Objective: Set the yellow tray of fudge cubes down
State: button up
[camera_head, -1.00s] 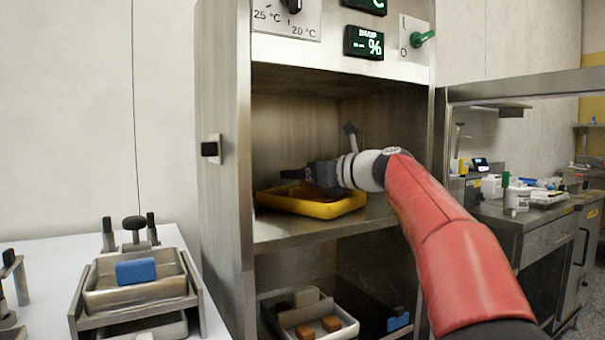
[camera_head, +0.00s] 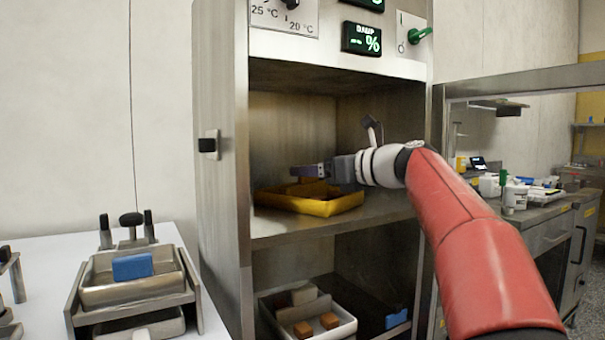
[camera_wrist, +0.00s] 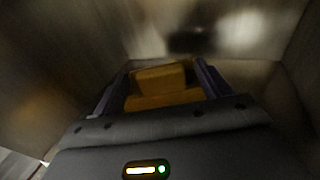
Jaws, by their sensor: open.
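The yellow tray (camera_head: 330,207) rests on the upper shelf (camera_head: 290,233) inside the steel cabinet. Its contents are too dark and small to make out as cubes. My gripper (camera_head: 300,171) is above the tray, apart from it, reaching in from the right. In the wrist view my gripper's two fingers (camera_wrist: 155,85) stand wide apart with nothing clasped. The yellow tray (camera_wrist: 163,101) shows between and beyond them, partly hidden by the gripper body.
The cabinet's left wall (camera_head: 222,150) and right post (camera_head: 434,130) frame the opening. A pale tray (camera_head: 345,325) with brown cubes stands on the lower shelf. A steel tray (camera_head: 135,292) with a blue block (camera_head: 132,266) sits on the white table at left.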

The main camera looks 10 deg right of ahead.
jog(key=v, duration=0.7)
jog(key=shift+s+d, duration=0.2)
jog(key=shift+s, duration=0.1)
